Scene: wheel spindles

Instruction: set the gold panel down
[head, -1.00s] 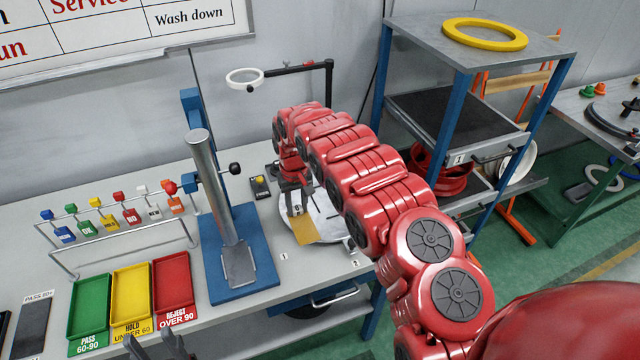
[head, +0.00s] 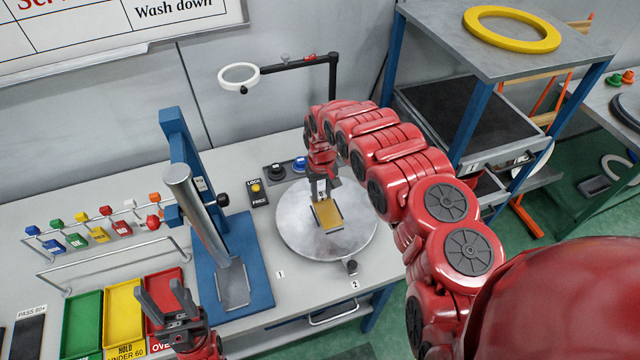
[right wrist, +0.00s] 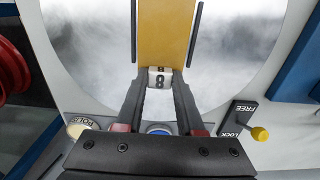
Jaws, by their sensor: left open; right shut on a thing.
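The gold panel (head: 328,215) is a small flat gold rectangle with a white tab marked 8 at its end and dark strips along its long sides. It lies over the round grey metal turntable (head: 290,232); I cannot tell whether it touches the disc. My right gripper (head: 325,192) is shut on the panel's tab end. In the right wrist view the gold panel (right wrist: 166,30) extends away from the fingers (right wrist: 160,85), over the pale disc. My left gripper (head: 172,300) is open and empty, in front of the red tray.
A blue press stand (head: 205,270) with a metal cylinder is left of the turntable. A ring magnifier (head: 239,75) hangs behind it. A lock lever (head: 255,188) and buttons sit at the disc's rear. Green (head: 82,325), yellow (head: 124,312) and red trays are at left.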

